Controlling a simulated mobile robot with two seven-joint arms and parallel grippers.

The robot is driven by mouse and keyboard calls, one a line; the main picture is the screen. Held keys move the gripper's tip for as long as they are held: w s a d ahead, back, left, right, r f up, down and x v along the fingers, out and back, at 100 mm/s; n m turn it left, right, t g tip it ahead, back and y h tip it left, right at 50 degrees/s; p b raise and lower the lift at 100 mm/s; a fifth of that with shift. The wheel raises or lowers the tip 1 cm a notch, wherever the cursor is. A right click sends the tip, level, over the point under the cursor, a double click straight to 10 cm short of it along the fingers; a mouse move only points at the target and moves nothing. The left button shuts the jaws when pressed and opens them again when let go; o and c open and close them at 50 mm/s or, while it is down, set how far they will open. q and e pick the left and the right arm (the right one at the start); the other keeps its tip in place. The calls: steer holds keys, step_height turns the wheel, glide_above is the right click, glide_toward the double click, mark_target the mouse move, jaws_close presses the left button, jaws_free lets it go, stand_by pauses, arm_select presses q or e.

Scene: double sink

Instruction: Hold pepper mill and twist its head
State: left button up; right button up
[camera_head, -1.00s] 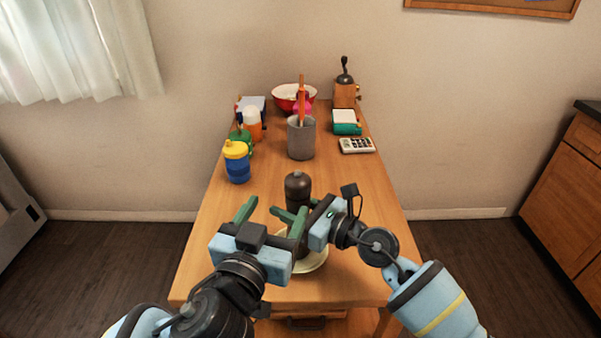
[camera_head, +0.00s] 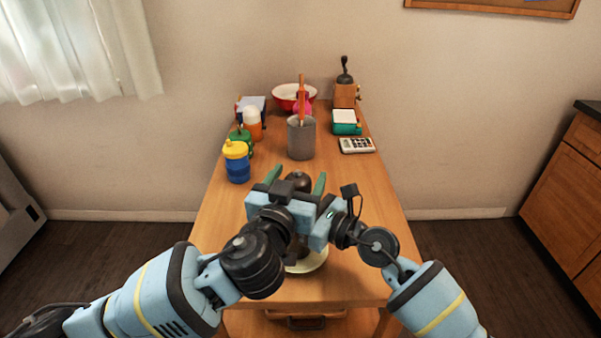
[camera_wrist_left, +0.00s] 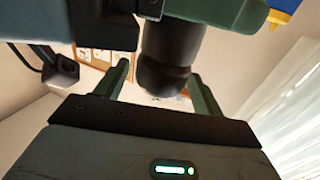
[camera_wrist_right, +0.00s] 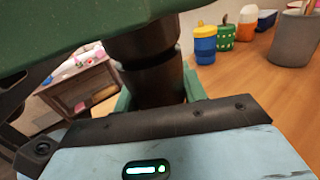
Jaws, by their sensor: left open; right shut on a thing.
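The dark brown pepper mill (camera_head: 300,181) stands upright near the front of the table, above a cream plate (camera_head: 312,264). I cannot tell whether its base touches the plate. My right gripper (camera_wrist_right: 157,92) is shut on the mill's body, which also fills the middle of the right wrist view (camera_wrist_right: 155,72). My left gripper (camera_head: 296,182) is open, with its green fingers on either side of the mill's head. In the left wrist view the rounded head (camera_wrist_left: 163,78) lies between the two fingers, with a gap beside them. The left arm hides the mill's lower part.
A blue cup with a yellow lid (camera_head: 237,162) and other containers stand along the table's left edge. A grey utensil pot (camera_head: 301,140) is behind the mill. A calculator (camera_head: 356,145), teal box (camera_head: 346,123), grinder (camera_head: 345,92) and red bowl (camera_head: 287,95) are farther back.

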arm_select(q)
steer(key=shift+x, duration=0.9)
steer(key=shift+c, duration=0.4)
steer(key=c, duration=0.9)
steer(key=shift+d+f, duration=0.1)
